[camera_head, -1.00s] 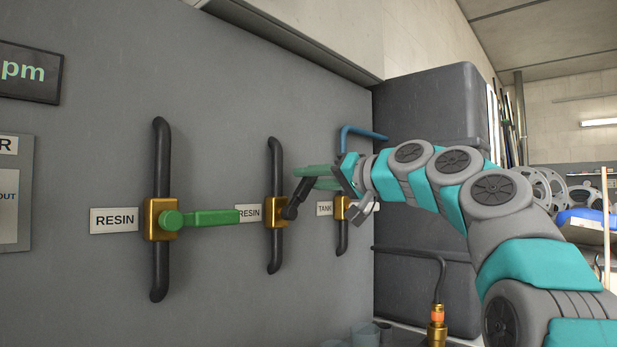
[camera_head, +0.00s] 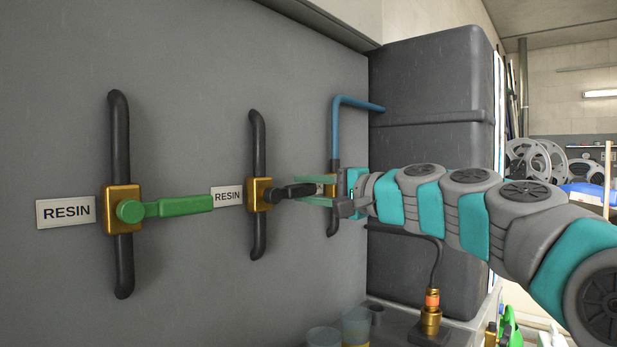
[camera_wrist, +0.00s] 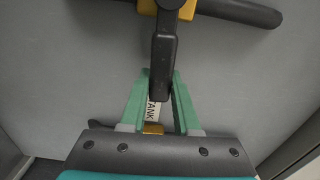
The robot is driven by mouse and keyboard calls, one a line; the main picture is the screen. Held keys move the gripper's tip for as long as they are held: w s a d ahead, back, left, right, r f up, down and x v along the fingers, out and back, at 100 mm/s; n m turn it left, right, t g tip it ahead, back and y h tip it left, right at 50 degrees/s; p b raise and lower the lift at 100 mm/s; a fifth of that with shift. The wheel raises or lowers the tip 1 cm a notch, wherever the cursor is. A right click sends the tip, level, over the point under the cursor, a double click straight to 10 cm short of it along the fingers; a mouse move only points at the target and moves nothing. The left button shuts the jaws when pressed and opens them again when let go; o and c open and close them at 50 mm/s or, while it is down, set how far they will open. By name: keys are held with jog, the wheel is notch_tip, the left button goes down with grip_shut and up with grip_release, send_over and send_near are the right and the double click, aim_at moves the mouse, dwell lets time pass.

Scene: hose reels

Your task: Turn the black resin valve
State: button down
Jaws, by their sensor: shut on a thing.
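The black resin valve is the middle valve on the grey wall, with a brass body (camera_head: 259,195) on a black vertical pipe and a RESIN label to its left. Its black lever (camera_head: 284,192) points right, about horizontal. My gripper (camera_head: 302,190) is shut on the lever's outer end, with a green finger on either side. In the wrist view the lever (camera_wrist: 163,55) runs down from the valve body to between the fingers (camera_wrist: 160,80).
A second RESIN valve with a green lever (camera_head: 180,206) stands to the left. A TANK valve with a blue pipe (camera_head: 336,125) is right behind my gripper. A large dark tank (camera_head: 430,100) stands to the right. Clear containers (camera_head: 355,325) sit below.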

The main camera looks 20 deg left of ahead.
jog(key=shift+f+m, duration=0.3)
jog(key=shift+m, duration=0.1)
jog(key=shift+f, duration=0.1)
jog(key=c, duration=0.6)
grip_release()
jog(key=shift+c, duration=0.2)
jog(key=v, duration=0.8)
jog(key=shift+b, duration=0.35)
jog(key=shift+w, duration=0.1)
